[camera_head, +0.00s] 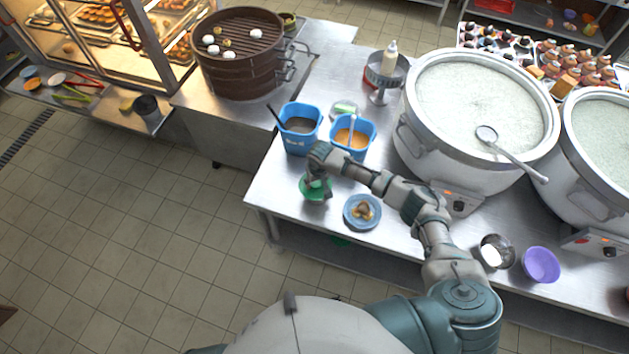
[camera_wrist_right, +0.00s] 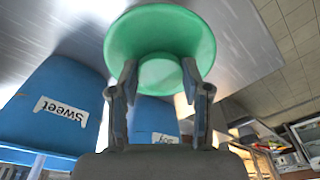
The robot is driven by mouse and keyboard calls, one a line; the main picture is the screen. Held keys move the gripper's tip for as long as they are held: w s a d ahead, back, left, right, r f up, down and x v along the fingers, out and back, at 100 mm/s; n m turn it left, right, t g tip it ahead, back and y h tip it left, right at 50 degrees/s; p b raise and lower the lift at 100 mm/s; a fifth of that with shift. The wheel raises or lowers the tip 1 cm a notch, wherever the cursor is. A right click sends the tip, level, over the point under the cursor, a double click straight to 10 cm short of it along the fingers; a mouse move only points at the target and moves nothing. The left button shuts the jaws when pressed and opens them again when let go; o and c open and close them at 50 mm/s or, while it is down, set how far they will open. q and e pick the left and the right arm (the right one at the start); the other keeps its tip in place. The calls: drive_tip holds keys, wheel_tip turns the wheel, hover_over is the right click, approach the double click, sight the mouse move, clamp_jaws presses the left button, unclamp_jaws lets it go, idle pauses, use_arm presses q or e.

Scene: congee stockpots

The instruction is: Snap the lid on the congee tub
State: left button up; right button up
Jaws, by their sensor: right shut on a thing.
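My right gripper (camera_head: 317,184) is over the left front part of the steel table. It is shut on a green round piece (camera_head: 312,193), which has a wide rim and a smaller raised round part between the fingertips. The green piece also shows in the right wrist view (camera_wrist_right: 160,30). I cannot tell for sure whether it is the lid or whether it touches the table. A small pale green, whitish container (camera_head: 344,107) stands behind the blue tubs; its details are too small to tell. My left gripper is not in view.
Two blue tubs, left (camera_head: 297,143) and right (camera_head: 345,151), stand just behind my right gripper. A blue dish (camera_head: 354,222) with food is to its right. A large stockpot (camera_head: 425,165), metal bowl (camera_head: 507,249) and purple bowl (camera_head: 541,265) stand farther right.

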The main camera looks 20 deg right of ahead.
drive_tip(key=shift+d, duration=0.15)
drive_tip(key=shift+p, duration=0.35)
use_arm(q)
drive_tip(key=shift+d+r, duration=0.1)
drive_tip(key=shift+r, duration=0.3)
use_arm(e)
drive_tip(key=shift+a, duration=0.2)
drive_tip(key=shift+d+f, duration=0.1)
drive_tip(key=shift+d, duration=0.05)
drive_tip(key=o, duration=0.9)
drive_tip(key=shift+d, duration=0.15)
drive_tip(key=o, duration=0.5)
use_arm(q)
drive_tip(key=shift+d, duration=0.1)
use_arm(e)
drive_tip(key=shift+a, duration=0.2)
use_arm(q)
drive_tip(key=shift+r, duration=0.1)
